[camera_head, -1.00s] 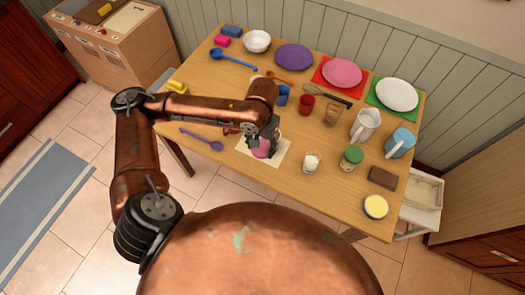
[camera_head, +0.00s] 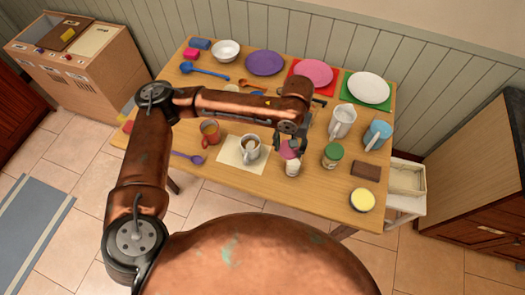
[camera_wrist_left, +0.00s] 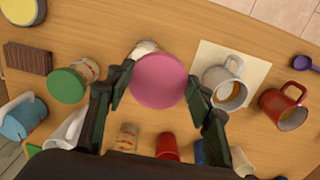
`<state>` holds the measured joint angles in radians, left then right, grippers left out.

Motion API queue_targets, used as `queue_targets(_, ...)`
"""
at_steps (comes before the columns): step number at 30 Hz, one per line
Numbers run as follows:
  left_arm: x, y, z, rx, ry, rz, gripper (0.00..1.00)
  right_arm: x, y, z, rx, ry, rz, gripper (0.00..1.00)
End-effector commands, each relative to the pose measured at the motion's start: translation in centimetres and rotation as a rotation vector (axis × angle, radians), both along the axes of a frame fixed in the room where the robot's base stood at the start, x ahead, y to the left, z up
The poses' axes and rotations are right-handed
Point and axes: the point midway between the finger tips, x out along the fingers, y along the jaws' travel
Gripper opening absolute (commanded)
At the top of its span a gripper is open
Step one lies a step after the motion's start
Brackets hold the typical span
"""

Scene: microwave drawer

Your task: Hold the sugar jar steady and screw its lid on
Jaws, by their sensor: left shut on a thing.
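My left gripper (camera_head: 288,146) is shut on the round pink lid (camera_head: 290,152). In the wrist view the lid (camera_wrist_left: 159,80) lies flat between the two fingertips (camera_wrist_left: 159,84). The sugar jar (camera_head: 292,169), small with whitish contents, stands upright on the table directly below the lid in the head view. In the wrist view the lid hides most of the jar (camera_wrist_left: 146,47); only an edge shows beyond it. I cannot tell whether lid and jar touch. No gripper shows holding the jar. My right gripper is not in view.
A grey mug (camera_head: 250,148) stands on a cream mat (camera_head: 232,158) left of the jar. A green-lidded jar (camera_head: 332,158) stands close on its right. A brown block (camera_head: 366,169) and a yellow-topped round container (camera_head: 362,199) are farther right. Plates line the back.

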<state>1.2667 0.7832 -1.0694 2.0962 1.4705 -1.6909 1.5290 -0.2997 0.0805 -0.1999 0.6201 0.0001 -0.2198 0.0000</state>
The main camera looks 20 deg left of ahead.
Motion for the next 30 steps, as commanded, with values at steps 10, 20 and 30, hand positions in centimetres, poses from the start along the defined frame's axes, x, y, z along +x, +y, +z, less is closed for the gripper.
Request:
queue_targets(10, 1.0, -2.8, 0.9, 0.018, -0.016, 0.002, 0.39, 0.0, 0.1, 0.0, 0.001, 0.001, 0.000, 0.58)
queue_targets(20, 1.0, -2.8, 0.7, 0.018, -0.015, 0.002, 0.39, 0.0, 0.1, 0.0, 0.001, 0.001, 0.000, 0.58)
queue_targets(30, 0.9, -2.8, -1.3, 0.018, -0.014, 0.002, 0.39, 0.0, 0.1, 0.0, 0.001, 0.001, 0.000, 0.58)
